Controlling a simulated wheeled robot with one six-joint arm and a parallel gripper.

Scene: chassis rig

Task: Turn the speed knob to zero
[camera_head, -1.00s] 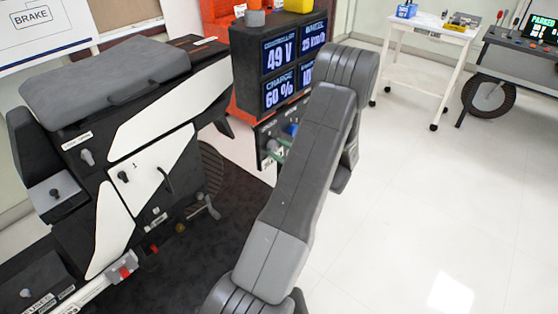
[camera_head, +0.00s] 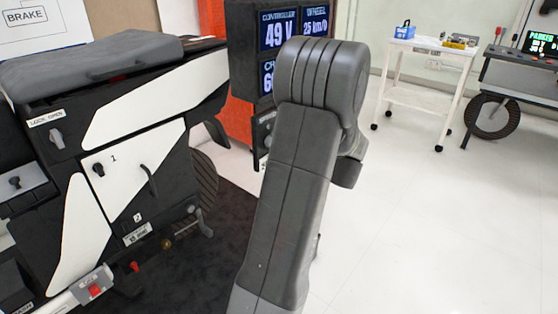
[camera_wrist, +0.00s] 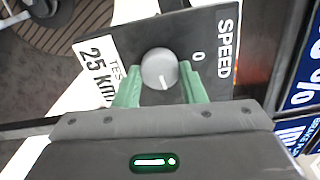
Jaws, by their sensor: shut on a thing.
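The speed knob (camera_wrist: 159,66) is a round grey dial on a dark panel (camera_wrist: 188,25) in the wrist view. The panel carries the word SPEED, a 0 mark to the knob's right and a white "TEST 25 km/h" label to its left. A pale line on the knob points down the picture, towards my gripper's body. My gripper (camera_wrist: 160,75) has its green fingers on either side of the knob, shut on it. In the head view my arm hides the gripper and the knob; only an edge of the panel (camera_head: 262,135) shows.
The display (camera_head: 279,30) above the panel reads 49 V and 25 km/h, with its lower part hidden by my arm. A black and white vehicle chassis (camera_head: 130,170) stands at left on a dark mat. A white cart (camera_head: 425,95) stands at the back right. The floor at right is clear.

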